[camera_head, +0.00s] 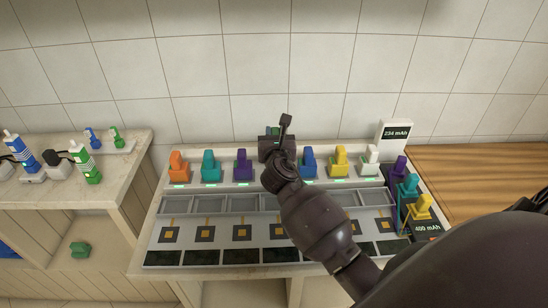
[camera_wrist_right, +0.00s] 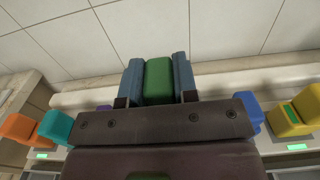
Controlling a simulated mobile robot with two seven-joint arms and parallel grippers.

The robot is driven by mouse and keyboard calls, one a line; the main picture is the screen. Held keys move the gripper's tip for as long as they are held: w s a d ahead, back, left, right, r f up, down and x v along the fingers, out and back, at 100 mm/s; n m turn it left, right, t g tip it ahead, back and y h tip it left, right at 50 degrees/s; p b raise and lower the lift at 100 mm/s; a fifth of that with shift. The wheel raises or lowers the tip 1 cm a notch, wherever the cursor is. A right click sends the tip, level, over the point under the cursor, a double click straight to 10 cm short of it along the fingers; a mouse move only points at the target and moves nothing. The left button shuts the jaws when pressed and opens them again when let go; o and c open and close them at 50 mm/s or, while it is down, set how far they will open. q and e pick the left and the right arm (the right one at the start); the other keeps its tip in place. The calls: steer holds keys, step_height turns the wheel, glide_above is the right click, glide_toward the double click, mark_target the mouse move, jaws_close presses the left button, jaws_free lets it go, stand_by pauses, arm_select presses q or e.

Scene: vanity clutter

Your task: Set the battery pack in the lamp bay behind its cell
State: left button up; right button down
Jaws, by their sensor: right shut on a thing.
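My right gripper (camera_head: 272,133) is over the back row of the counter, between a purple pack (camera_head: 243,165) and a blue pack (camera_head: 308,162). In the right wrist view it is shut on a green battery pack (camera_wrist_right: 158,82), held between its two blue-grey fingers. The arm hides most of the pack in the head view, and the spot beneath it. I cannot tell whether the pack touches the rail. In front runs a row of grey bays (camera_head: 210,204), then square cells (camera_head: 242,232) with yellow strips. Which bay is the lamp bay I cannot tell. My left gripper is out of view.
Orange (camera_head: 179,167), teal (camera_head: 209,164), yellow (camera_head: 339,160) and white (camera_head: 369,159) packs share the back row. A sign (camera_head: 396,134) reads 234 mAh. Bottles stand on the left counter (camera_head: 105,175).

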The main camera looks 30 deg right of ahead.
step_height(320, 180, down, 2)
steer(key=shift+f+b, duration=0.1)
steer(key=shift+b, duration=0.2)
step_height(320, 180, down, 4)
steer(key=shift+f+b, duration=0.1)
steer(key=shift+b, duration=0.75)
steer(key=shift+f, duration=0.25)
steer(key=c, duration=0.9)
jaws_free()
steer(key=shift+f, duration=0.15)
